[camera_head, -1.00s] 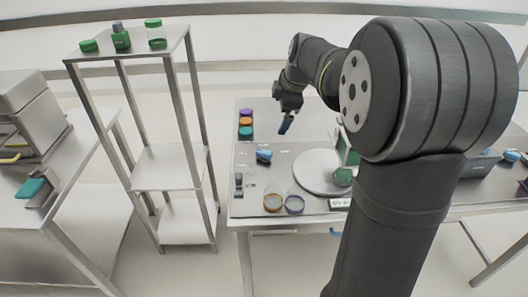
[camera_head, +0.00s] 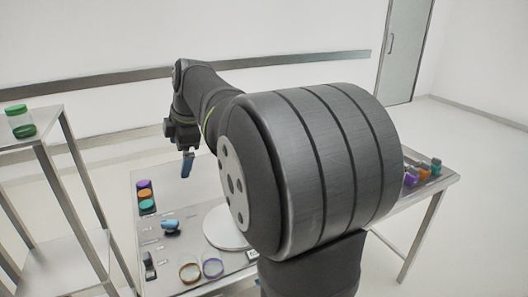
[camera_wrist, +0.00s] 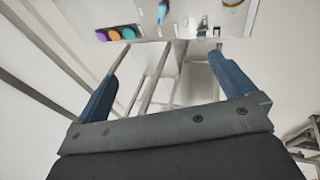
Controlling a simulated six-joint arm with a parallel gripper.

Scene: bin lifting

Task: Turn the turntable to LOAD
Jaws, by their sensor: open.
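The turntable (camera_head: 217,229) is a white disc on the steel table. My own arm hides its right part, and I cannot read which position it is at. My gripper (camera_head: 187,168) has blue fingers and hangs beyond the turntable, above the back part of the table. In the wrist view my gripper (camera_wrist: 167,52) has its two fingers wide apart with nothing between them. The turntable cannot be made out in the wrist view.
Small coloured bottles (camera_head: 424,172) stand at the right end. A shelf rack (camera_head: 75,165) stands at left.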

